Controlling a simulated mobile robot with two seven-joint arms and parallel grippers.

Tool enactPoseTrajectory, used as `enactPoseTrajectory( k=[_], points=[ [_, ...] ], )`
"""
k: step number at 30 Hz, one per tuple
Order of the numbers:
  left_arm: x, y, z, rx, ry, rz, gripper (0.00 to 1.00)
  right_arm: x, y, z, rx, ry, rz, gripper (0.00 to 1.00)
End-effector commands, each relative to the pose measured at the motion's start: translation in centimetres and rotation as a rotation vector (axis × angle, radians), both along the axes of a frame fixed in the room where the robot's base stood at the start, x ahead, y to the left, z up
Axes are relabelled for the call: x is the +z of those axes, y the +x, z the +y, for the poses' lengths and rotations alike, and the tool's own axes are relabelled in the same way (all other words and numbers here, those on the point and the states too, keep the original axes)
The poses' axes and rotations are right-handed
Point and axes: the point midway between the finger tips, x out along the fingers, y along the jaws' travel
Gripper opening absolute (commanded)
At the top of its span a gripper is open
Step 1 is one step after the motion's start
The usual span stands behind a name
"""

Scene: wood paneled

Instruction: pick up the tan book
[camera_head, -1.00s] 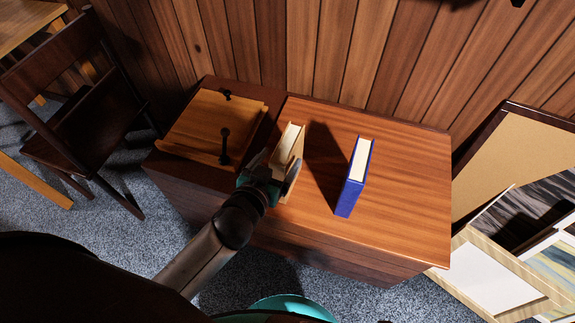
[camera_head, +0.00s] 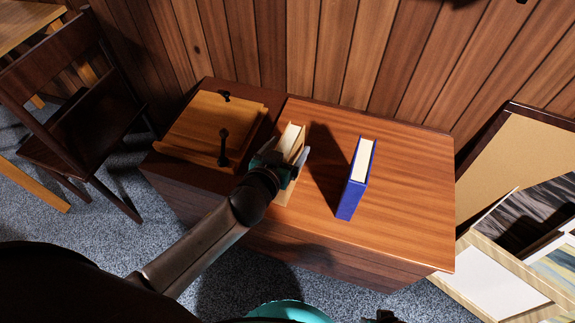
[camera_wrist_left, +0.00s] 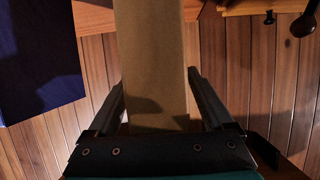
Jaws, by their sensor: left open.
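The tan book (camera_head: 292,141) stands upright on the wooden cabinet top, its pale page edges facing up. My left gripper (camera_head: 283,160) is at the near side of the book, with its fingers to either side of it. In the left wrist view the tan book's spine (camera_wrist_left: 152,65) lies between the two open fingers (camera_wrist_left: 158,100), with a gap visible on each side. The gripper hides the lower part of the book in the head view. My right gripper cannot be made out.
A blue book (camera_head: 356,180) stands upright to the right on the cabinet (camera_head: 410,190). A wooden box with dark handles (camera_head: 205,130) lies to the left. A dark chair (camera_head: 75,120) is at far left, framed pictures (camera_head: 500,285) at right. The panelled wall is behind.

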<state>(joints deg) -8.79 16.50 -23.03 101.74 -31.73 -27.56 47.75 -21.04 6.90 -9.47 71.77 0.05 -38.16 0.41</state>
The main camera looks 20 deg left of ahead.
Motion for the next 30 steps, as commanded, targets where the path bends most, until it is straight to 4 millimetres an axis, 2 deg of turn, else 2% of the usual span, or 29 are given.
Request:
enactPoseTrajectory(
  k=[2, 24, 30],
  points=[
    [0.0, -0.02, 0.0, 0.0, 0.0, 0.0, 0.82, 0.0, -0.01, 0.01, 0.0, 0.0, 0.0, 0.5],
    [0.0, -0.05, -0.01, 0.0, 0.0, 0.0, 0.0, -0.01, 0.01, -0.03, 0.0, 0.0, -0.001, 0.5],
    [0.0, -0.05, -0.02, 0.0, 0.0, 0.0, 0.0, -0.02, 0.01, -0.02, 0.0, 0.0, -0.001, 0.5]
  ],
)
